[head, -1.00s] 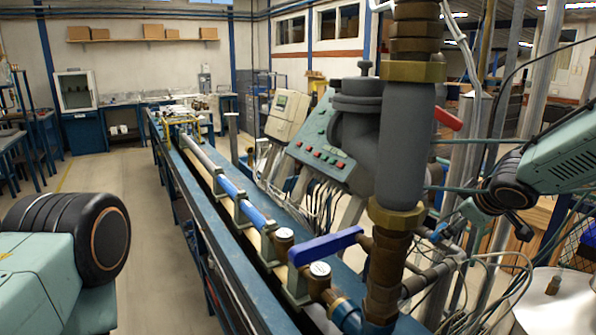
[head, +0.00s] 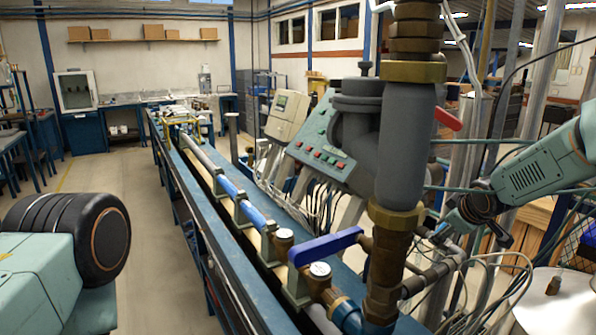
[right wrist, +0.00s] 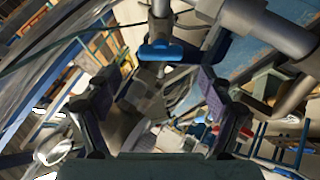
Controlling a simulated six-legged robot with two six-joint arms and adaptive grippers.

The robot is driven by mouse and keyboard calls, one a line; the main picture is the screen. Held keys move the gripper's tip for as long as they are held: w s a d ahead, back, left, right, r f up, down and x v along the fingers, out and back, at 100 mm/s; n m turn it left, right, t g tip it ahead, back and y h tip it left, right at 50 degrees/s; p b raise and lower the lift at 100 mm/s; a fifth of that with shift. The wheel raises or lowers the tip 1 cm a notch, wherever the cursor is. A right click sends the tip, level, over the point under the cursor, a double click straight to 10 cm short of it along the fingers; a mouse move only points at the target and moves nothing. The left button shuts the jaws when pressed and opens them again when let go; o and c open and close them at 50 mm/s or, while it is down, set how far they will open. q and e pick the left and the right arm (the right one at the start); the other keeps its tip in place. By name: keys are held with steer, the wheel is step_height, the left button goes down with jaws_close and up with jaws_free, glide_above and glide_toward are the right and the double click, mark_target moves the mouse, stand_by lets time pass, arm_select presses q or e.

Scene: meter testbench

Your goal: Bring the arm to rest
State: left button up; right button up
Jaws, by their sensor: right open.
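My right arm (head: 540,172) comes in from the right in the head view. Its gripper (head: 445,230) is small there, beside the pipework. In the right wrist view my right gripper (right wrist: 160,105) is open, its dark fingers wide apart and nothing held between them. A blue handle (right wrist: 170,52) on a grey pipe shows beyond the fingers, near the top middle. My left arm (head: 50,265) is at the lower left of the head view; its gripper is out of view.
A thick vertical pipe with a grey body (head: 405,140) stands close in front. A blue lever (head: 325,243) and a red lever (head: 448,119) stick out from the pipework. A long blue bench (head: 205,215) runs back. Loose cables (head: 480,290) hang at right. The floor (head: 140,200) at left is clear.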

steer(key=shift+x, duration=3.05)
steer(key=shift+s+f+n+g+y+b, duration=0.1)
steer(key=shift+n+g+y+b, duration=0.25)
steer(key=shift+n+b, duration=0.65)
steer(key=shift+b, duration=0.3)
steer(key=shift+n+g+y, duration=0.35)
steer(key=shift+n+y, duration=0.1)
steer(key=shift+n, duration=0.15)
steer(key=shift+n+p, duration=0.4)
steer(key=shift+p, duration=0.1)
steer(key=shift+g, duration=0.3)
steer(key=shift+r+n, duration=0.25)
steer(key=shift+n, duration=0.05)
